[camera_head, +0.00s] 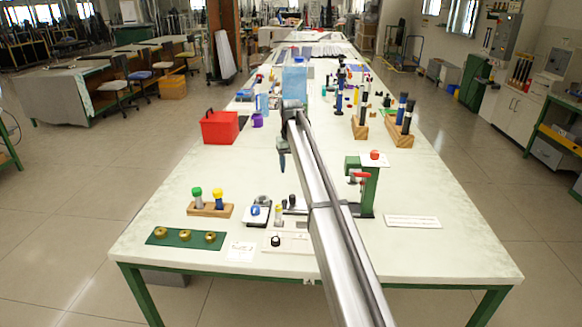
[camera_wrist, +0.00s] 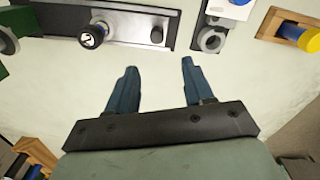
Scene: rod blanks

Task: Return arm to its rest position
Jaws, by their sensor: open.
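My gripper (camera_head: 282,158) hangs above the middle of the white table (camera_head: 450,240), at the end of my arm reaching forward from the near edge. In the wrist view my gripper (camera_wrist: 158,68) shows two blue fingers spread wide, with nothing between them. Pale tabletop shows beyond and between the fingers. A dark-lined tray (camera_wrist: 126,25) lies beyond the fingertips, apart from them. My arm hides part of the table in the head view.
A wooden block (camera_head: 225,211) bears green-topped and yellow-topped pieces; a green mat (camera_head: 172,241) holds brass rings. A green press (camera_head: 370,190) stands right of my arm. A red box (camera_head: 220,127) stands left of my gripper; wooden holders (camera_head: 400,137) with rods stand right.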

